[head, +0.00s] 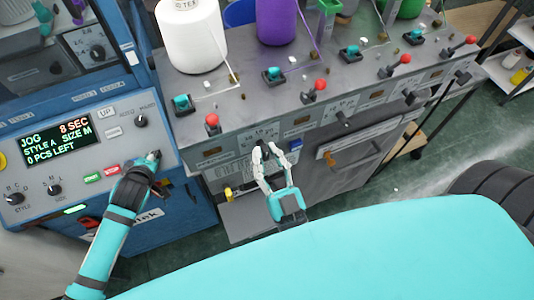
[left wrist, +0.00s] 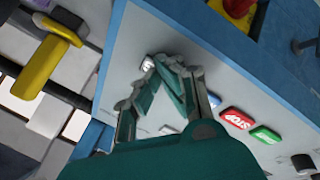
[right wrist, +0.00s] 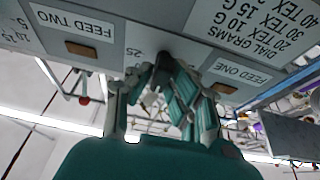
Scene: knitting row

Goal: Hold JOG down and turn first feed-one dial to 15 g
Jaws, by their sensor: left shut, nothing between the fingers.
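The control panel (head: 90,150) is at the left in the head view. Its display (head: 58,140) reads JOG, 8 SEC, STYLE A, SIZE M, 0 PCS LEFT. My left gripper (head: 152,157) is shut and empty, its tips down at the panel's right part. In the left wrist view its tips (left wrist: 172,64) are beside a small white button (left wrist: 147,65); what lies under them is hidden. My right gripper (head: 265,150) is at the machine's front, its fingers closed around the dark dial knob (right wrist: 164,72) by the FEED ONE label (right wrist: 240,70). The pointer is hidden; "25" shows beside it.
Red STOP (left wrist: 237,118) and green (left wrist: 266,135) buttons are near my left gripper. The FEED TWO label (right wrist: 68,22) and a DIAL GRAMS table (right wrist: 255,25) flank the dial. White (head: 190,38) and purple (head: 277,20) yarn cones stand above, with red-knobbed levers (head: 212,120) along the edge.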

